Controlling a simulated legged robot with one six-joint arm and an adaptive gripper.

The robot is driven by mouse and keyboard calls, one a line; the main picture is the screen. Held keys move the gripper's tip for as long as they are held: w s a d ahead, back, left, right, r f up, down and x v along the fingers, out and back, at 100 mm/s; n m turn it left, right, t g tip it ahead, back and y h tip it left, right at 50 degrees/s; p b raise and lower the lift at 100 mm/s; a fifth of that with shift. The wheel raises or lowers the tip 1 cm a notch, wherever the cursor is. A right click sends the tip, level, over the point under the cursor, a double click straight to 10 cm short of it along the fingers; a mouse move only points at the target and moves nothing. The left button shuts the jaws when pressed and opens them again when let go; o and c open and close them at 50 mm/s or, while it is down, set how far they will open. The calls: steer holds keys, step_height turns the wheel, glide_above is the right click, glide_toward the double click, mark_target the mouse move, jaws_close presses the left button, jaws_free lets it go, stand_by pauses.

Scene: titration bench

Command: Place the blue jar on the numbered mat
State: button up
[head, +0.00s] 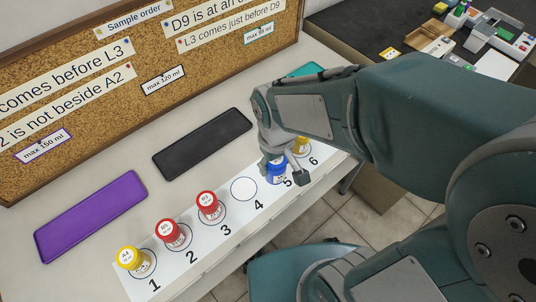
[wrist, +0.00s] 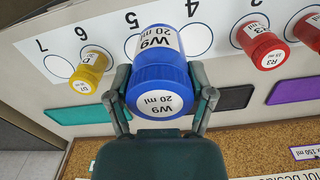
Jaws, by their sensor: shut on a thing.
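The blue jar (head: 275,174), labelled W9 20 ml, is between the fingers of my gripper (head: 284,172). In the wrist view the blue jar (wrist: 160,72) fills the space between both fingertips, and the gripper (wrist: 160,85) is shut on it. The numbered mat (head: 262,208) is a white strip with numbered circles. The jar is upright over spot 5 and covers most of that circle. I cannot tell whether its base touches the mat. Circle 4 is bare.
A yellow jar (head: 130,259) stands on 1, red jars on 2 (head: 173,234) and 3 (head: 209,207). Another yellow jar (wrist: 88,73) stands near 6, close beside my gripper. Purple (head: 92,216) and black (head: 202,143) trays lie behind the mat, before a corkboard (head: 120,125).

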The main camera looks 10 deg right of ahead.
steer(key=w+f, duration=0.4)
steer(key=w, duration=0.1)
steer(key=w+f, duration=0.2)
steer(key=shift+w+d+f, duration=0.2)
steer(key=shift+w+f, duration=0.05)
steer(key=shift+w, duration=0.05)
steer(key=shift+w+a+f, duration=0.15)
steer(key=shift+a+f, duration=0.05)
steer(key=shift+w+d+f, duration=0.1)
steer(key=shift+d+f, duration=0.1)
steer(key=shift+f, duration=0.4)
steer(key=shift+w+d+f, duration=0.1)
steer(key=shift+d+f, duration=0.15)
steer(key=shift+f, duration=0.3)
steer(key=shift+w+d+f, duration=0.1)
steer(key=shift+d+f, duration=0.1)
steer(key=shift+f, duration=0.4)
steer(key=shift+s+a, duration=0.1)
steer(key=shift+a, duration=0.1)
steer(key=o, duration=1)
steer(key=shift+a+f, duration=0.1)
steer(key=shift+a, duration=0.2)
steer(key=shift+o, duration=0.2)
steer(key=shift+d, duration=0.15)
steer(key=shift+d, duration=0.2)
